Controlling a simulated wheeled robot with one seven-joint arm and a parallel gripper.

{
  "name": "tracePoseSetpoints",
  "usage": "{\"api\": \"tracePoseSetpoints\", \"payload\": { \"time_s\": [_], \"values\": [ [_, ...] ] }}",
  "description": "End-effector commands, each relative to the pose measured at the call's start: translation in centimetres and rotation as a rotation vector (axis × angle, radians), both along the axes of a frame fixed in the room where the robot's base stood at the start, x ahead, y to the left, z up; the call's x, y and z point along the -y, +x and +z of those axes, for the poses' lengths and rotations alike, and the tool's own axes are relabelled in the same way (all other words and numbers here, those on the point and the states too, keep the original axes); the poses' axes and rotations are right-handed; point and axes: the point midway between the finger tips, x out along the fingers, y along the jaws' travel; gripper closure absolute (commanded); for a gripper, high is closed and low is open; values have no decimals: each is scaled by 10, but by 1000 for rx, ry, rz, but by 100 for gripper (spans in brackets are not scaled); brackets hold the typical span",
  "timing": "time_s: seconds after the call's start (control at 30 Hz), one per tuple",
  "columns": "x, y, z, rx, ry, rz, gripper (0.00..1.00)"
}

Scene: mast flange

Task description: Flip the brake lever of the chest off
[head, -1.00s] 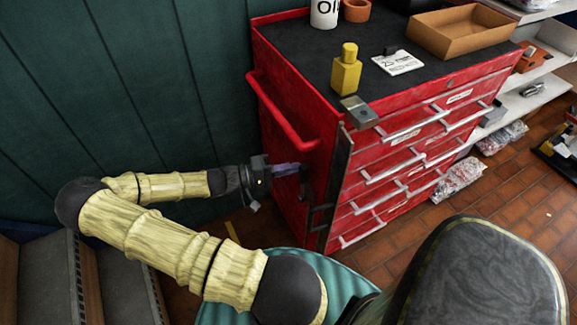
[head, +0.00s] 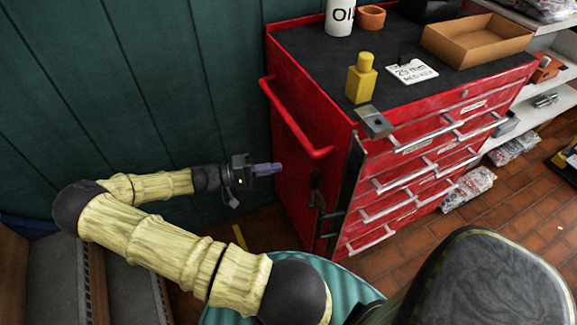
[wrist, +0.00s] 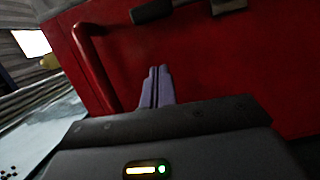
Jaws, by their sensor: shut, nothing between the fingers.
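The red chest (head: 292,172) stands right of my gripper in the head view, and its red side panel (wrist: 215,60) fills much of the wrist view. A small dark upright lever (head: 314,188) sits low on that side near the front corner; I take it for the brake lever, but its setting is unclear. A dark part (wrist: 151,11) at the top edge of the wrist view may be the same lever, cut off. My gripper (head: 280,168) is shut and empty, its purplish fingers (wrist: 160,74) pointing at the panel, apart from the lever.
A red push handle (head: 295,118) runs along the chest's side above my gripper. A green wall (head: 150,80) stands behind my arm.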

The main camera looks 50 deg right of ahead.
Motion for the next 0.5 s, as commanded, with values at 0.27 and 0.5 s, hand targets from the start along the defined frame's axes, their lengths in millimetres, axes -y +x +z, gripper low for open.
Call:
{"api": "tracePoseSetpoints", "payload": {
  "time_s": [0.27, 0.5],
  "values": [
    [-26, 21, 0, 0, 1, 1, 100],
    [-27, 22, 0, 0, 1, 0, 100]
  ]
}}
